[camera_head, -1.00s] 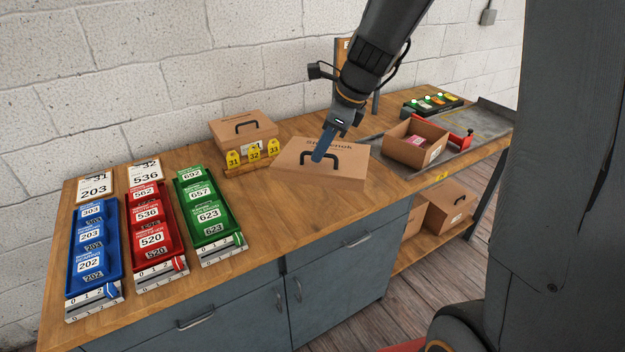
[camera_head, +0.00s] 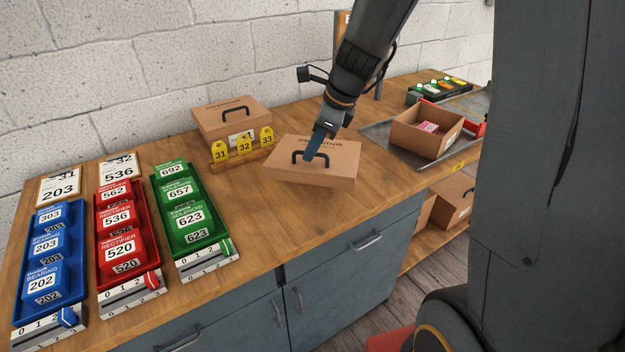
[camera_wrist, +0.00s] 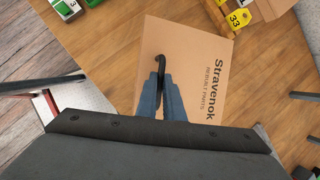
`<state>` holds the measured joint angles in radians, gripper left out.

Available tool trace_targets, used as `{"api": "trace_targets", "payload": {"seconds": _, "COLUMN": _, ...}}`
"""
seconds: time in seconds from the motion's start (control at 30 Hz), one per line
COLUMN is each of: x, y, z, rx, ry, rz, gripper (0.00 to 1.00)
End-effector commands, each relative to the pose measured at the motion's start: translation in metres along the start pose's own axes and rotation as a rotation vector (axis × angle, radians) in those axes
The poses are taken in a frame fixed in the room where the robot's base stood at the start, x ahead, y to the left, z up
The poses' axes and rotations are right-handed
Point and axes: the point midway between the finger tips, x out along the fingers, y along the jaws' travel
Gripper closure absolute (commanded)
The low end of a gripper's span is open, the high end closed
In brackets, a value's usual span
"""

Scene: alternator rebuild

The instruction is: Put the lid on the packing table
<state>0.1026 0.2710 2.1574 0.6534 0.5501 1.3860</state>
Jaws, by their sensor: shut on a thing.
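The cardboard lid (camera_head: 330,172) has a black handle and printed lettering. It is over the wooden packing table (camera_head: 255,225), near the middle; I cannot tell whether it touches the top. My gripper (camera_head: 311,158) is shut on the lid's handle. In the wrist view the blue fingers (camera_wrist: 162,92) close on the black handle, and the lid (camera_wrist: 192,65) reads "Stravenok". The handle is partly hidden by the fingers.
A closed box (camera_head: 232,118) stands behind yellow number tags (camera_head: 243,146). Blue (camera_head: 50,255), red (camera_head: 125,230) and green (camera_head: 190,208) trays fill the left. An open box (camera_head: 427,132) sits on a grey surface at right. Table wood in front of the lid is clear.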

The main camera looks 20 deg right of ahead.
Motion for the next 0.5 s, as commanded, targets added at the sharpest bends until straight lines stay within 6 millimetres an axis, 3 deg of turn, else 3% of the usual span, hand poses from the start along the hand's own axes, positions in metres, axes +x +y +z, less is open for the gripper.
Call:
{"api": "trace_targets", "payload": {"seconds": 0.1, "x": 0.021, "y": 0.004, "z": -0.009, "rx": 0.002, "ry": 0.001, "rz": 0.005, "gripper": 1.0}}
{"api": "trace_targets", "payload": {"seconds": 0.5, "x": 0.064, "y": 0.01, "z": -0.025, "rx": -0.001, "ry": 0.001, "rz": 0.004, "gripper": 1.0}}
